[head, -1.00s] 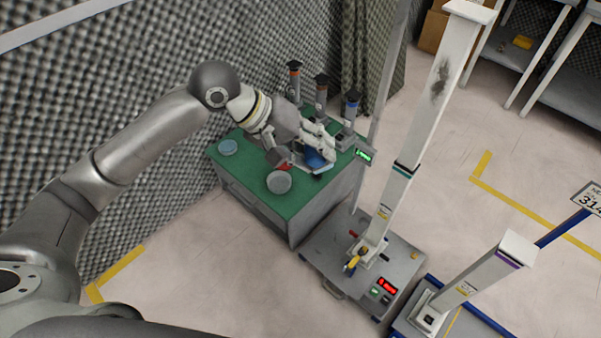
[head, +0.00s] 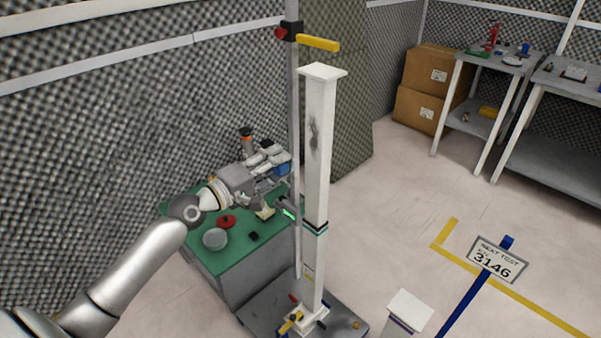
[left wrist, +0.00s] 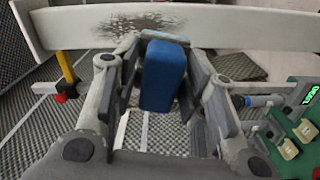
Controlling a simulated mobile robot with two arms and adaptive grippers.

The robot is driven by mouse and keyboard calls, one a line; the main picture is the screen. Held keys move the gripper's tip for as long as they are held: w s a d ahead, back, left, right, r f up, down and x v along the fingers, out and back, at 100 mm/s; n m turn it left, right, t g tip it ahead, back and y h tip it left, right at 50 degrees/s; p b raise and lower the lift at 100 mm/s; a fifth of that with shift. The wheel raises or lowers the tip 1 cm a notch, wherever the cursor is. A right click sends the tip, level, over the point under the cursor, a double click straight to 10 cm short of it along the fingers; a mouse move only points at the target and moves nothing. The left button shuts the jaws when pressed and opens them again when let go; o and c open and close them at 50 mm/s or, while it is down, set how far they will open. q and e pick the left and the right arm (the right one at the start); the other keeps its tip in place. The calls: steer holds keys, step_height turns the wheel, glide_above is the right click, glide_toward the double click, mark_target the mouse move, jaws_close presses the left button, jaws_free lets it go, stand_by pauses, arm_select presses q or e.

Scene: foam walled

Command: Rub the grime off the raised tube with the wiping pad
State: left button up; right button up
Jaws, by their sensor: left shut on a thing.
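The raised tube (head: 317,170) is a tall white square column with a flat cap and a dark band low down, standing upright on a grey base. A dark grime patch (head: 314,138) marks its upper part. The left wrist view shows the tube (left wrist: 235,28) lying across the top of the picture, with the grime (left wrist: 135,22) ahead of the fingers. My left gripper (head: 279,176) is shut on the blue wiping pad (left wrist: 163,75). The pad (head: 284,168) appears apart from the tube, left of it in the head view. My right gripper is not in view.
A green-topped cabinet (head: 240,245) with a round dish (head: 215,239) and small items stands below my left arm. A grey pole with a yellow-handled clamp (head: 318,44) rises beside the tube. A shorter white tube (head: 408,310) stands at the front. Floor at right is mostly clear.

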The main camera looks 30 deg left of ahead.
mark_target(307, 145)
arm_select(q)
steer(key=shift+w+a, duration=0.1)
steer(key=shift+w, duration=0.05)
steer(key=shift+x, duration=1.1)
steer(key=shift+p+x, duration=0.3)
steer(key=shift+x, duration=1.4)
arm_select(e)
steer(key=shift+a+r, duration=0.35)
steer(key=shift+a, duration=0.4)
arm_select(q)
steer(key=shift+f, duration=0.1)
steer(key=shift+w, duration=0.4)
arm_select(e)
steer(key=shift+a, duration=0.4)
arm_select(q)
steer(key=shift+w, duration=0.5)
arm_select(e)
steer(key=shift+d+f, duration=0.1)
arm_select(q)
steer(key=shift+d, duration=0.25)
